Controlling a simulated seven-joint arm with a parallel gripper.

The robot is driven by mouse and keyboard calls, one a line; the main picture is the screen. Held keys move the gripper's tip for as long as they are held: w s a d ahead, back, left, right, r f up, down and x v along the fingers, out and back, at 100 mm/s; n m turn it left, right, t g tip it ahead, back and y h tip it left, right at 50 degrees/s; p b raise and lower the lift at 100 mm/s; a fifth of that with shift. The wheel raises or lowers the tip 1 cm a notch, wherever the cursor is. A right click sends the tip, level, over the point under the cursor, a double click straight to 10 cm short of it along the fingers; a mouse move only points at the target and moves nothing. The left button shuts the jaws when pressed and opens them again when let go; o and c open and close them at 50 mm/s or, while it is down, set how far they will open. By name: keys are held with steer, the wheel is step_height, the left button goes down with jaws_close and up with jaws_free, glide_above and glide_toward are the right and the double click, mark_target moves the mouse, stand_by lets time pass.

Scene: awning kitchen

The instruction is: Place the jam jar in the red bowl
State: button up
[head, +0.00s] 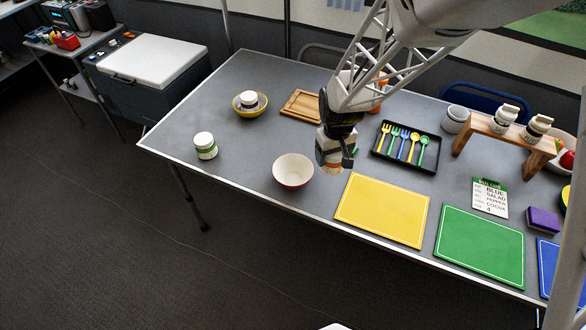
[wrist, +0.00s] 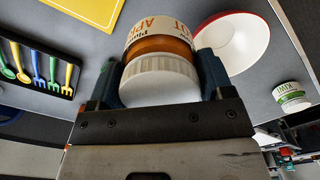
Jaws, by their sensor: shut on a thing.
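My gripper (head: 336,146) is shut on a jam jar with a white lid (wrist: 160,80), orange contents and a white label reading in part "APRICOT". The jar is held above the table, and in the head view it is partly hidden by my gripper. The red bowl (head: 293,171), white inside with a red rim, stands on the table just left of and nearer than my gripper in the head view. It looks empty. In the wrist view the bowl (wrist: 240,45) lies beside the held jar, at upper right.
A green-labelled jar (head: 205,146) stands left of the red bowl. A yellow bowl (head: 238,105) holds a white-lidded jar. A wooden board (head: 300,106), a black cutlery tray (head: 425,165) and yellow (head: 380,210) and green (head: 480,246) mats surround the area. The table's front left is clear.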

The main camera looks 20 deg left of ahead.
step_height(320, 180, up, 2)
glide_above(293, 179)
steer(key=shift+r, duration=0.15)
step_height(293, 179, down, 6)
stand_by(0.8)
steer(key=shift+f, duration=0.25)
steer(key=shift+f, duration=1.75)
steer(key=shift+f, duration=0.4)
steer(key=o, duration=0.9)
step_height(293, 179, up, 13)
steer(key=shift+f, duration=0.1)
